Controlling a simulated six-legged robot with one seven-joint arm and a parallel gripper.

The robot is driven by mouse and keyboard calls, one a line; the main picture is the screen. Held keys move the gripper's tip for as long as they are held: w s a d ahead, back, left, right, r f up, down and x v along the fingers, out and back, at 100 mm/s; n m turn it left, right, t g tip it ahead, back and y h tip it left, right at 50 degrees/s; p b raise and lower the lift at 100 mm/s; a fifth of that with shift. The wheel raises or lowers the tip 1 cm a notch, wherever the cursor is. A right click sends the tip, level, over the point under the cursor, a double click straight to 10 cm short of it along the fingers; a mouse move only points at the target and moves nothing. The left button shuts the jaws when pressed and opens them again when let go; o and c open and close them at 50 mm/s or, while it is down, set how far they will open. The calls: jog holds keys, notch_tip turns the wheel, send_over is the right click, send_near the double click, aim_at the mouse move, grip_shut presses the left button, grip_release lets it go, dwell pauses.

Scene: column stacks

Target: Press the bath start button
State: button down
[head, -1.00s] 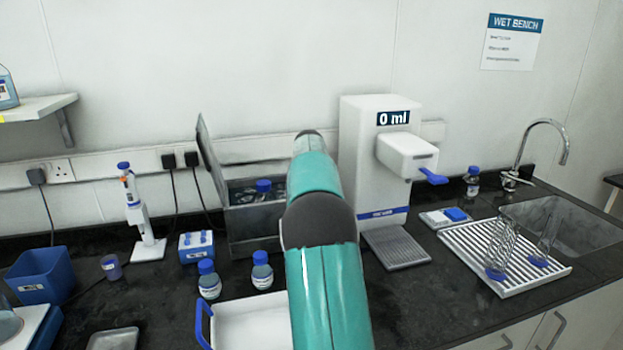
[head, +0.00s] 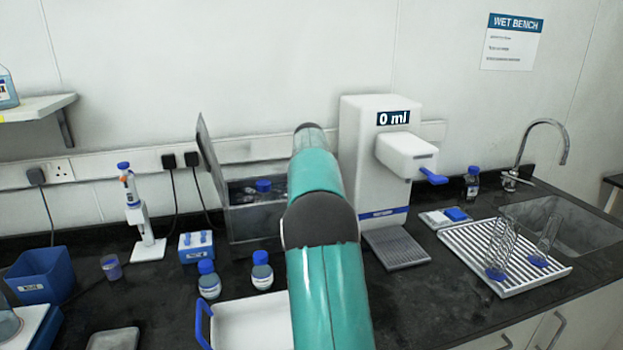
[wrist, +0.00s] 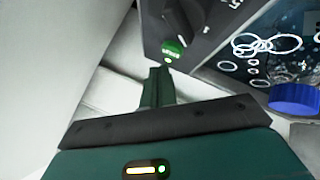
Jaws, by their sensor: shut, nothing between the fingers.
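The water bath (head: 252,222) is a grey metal box with its lid raised, standing against the wall behind my arm in the head view. In the wrist view its dark control panel (wrist: 203,28) carries a black knob and a green button (wrist: 172,50), which I take as the start button. My gripper (wrist: 160,72) is shut and empty, its fingertips just below the green button. I cannot tell whether they touch it. In the head view my gripper is hidden behind my own arm, as is the bath's right front.
The open bath (wrist: 255,65) holds water, white rings and a blue cap (wrist: 295,98) close to my gripper's right. A white dispenser (head: 360,150) stands right of the bath. Two blue-capped bottles (head: 262,272) and a white tray (head: 250,318) stand in front.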

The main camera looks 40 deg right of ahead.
jog(key=shift+r, duration=2.4)
